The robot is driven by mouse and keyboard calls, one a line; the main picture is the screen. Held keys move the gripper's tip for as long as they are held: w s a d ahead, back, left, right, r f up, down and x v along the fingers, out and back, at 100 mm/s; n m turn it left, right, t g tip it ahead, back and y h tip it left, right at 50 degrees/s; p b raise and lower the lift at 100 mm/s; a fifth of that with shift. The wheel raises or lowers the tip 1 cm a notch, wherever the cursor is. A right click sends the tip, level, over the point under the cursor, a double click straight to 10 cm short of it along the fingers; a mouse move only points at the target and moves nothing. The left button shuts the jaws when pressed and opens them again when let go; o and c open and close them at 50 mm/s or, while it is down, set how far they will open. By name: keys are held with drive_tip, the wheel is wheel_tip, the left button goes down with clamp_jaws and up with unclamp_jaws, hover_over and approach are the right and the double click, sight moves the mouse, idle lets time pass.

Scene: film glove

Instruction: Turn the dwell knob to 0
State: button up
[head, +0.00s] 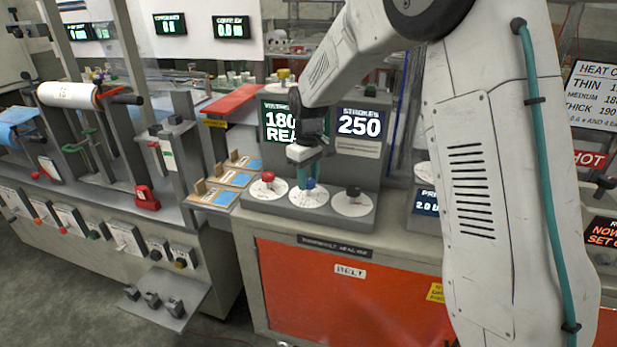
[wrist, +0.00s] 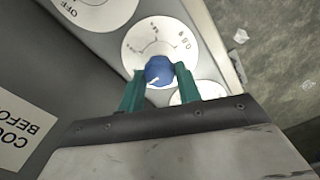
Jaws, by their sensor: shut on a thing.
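A blue knob (head: 310,183) sits on the middle white dial (head: 308,198) of a three-knob panel. In the wrist view the same blue knob (wrist: 158,71) is between my teal fingers, and my gripper (wrist: 159,78) is shut on it. A small white mark shows on the knob's lower side there. The white dial (wrist: 150,38) around it carries printed marks, too small and turned to read surely. In the head view my gripper (head: 305,170) comes down on the knob from above and hides part of it. I cannot read which knob is labelled dwell.
A red knob (head: 268,177) stands left of the blue one and a black knob (head: 353,191) right of it, both close by. Behind are a display starting with 180 (head: 281,122) and a strokes display (head: 359,124) showing 250. An orange cabinet front (head: 350,290) is below.

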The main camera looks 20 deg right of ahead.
sight(309, 181)
drive_tip(key=shift+w+r, duration=0.1)
idle(0.3)
drive_tip(key=o, duration=1)
drive_tip(key=shift+c, duration=0.2)
wheel_tip(309, 181, up, 8)
drive_tip(key=shift+f, duration=0.1)
drive_tip(key=shift+s+f+m, duration=0.15)
drive_tip(key=shift+s+m, duration=0.1)
drive_tip(key=shift+m, duration=0.05)
drive_tip(key=s+d+r+m, duration=0.1)
drive_tip(key=s+r+m, duration=0.1)
drive_tip(key=s, duration=1.7)
drive_tip(key=s+d+r+m+t, duration=0.1)
drive_tip(key=s+r+m, duration=0.2)
drive_tip(key=s, duration=1.6)
drive_tip(key=shift+s+d+r, duration=0.4)
drive_tip(key=shift+r, duration=0.05)
